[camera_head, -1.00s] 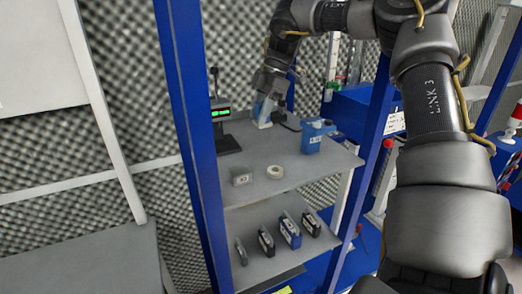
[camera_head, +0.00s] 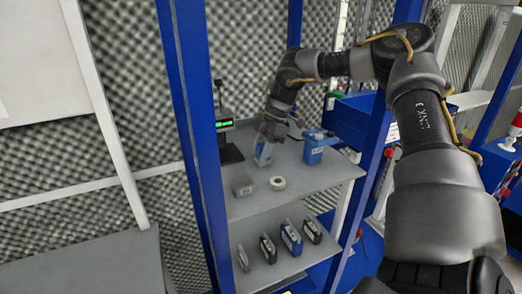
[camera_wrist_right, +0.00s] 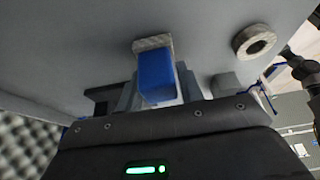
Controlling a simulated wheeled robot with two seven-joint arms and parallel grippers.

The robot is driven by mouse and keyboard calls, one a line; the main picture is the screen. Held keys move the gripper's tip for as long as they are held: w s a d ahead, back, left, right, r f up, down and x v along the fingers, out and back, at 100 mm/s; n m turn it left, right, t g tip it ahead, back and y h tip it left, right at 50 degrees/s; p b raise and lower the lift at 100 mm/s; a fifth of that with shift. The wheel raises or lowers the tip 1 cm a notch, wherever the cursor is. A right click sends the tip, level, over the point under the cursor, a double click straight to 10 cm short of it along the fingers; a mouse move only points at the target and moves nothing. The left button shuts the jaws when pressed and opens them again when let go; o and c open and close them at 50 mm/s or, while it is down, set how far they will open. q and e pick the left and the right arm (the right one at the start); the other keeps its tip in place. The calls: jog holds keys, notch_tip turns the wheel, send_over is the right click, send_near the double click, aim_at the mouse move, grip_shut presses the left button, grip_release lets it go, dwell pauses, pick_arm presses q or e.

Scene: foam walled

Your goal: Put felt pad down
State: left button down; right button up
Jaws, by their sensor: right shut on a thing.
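My right gripper (camera_head: 266,146) reaches down over the upper grey shelf (camera_head: 320,178). It is shut on a blue block with a light grey end, which I take to be the felt pad (camera_head: 263,157). In the right wrist view the felt pad (camera_wrist_right: 155,80) sits between the fingers of the right gripper (camera_wrist_right: 157,96), its grey end towards the shelf surface. I cannot tell whether the pad touches the shelf. My left gripper is not in view.
A white tape roll (camera_head: 277,183) and a small grey box (camera_head: 242,187) are on the shelf nearby. A blue bottle-like container (camera_head: 314,149) stands to the right, a device with a green display (camera_head: 225,124) behind left. Blue posts (camera_head: 190,130) flank the shelf. Several cases stand below.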

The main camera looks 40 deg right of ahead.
jog(key=o, duration=0.6)
jog(key=shift+f, duration=0.15)
jog(key=o, duration=0.3)
jog(key=shift+w, duration=0.1)
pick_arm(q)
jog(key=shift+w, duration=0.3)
pick_arm(e)
jog(key=shift+o, duration=0.2)
jog(key=shift+f, duration=0.1)
jog(key=b+v, duration=0.3)
jog(key=v, duration=0.1)
jog(key=shift+d+f, duration=0.1)
pick_arm(q)
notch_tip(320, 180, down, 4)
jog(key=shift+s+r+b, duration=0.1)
jog(key=shift+b, duration=0.3)
pick_arm(e)
jog(key=v, duration=0.7)
jog(key=shift+s+a, duration=0.25)
jog(key=shift+s, duration=0.05)
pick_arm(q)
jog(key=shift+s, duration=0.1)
pick_arm(e)
jog(key=shift+a+f, duration=0.1)
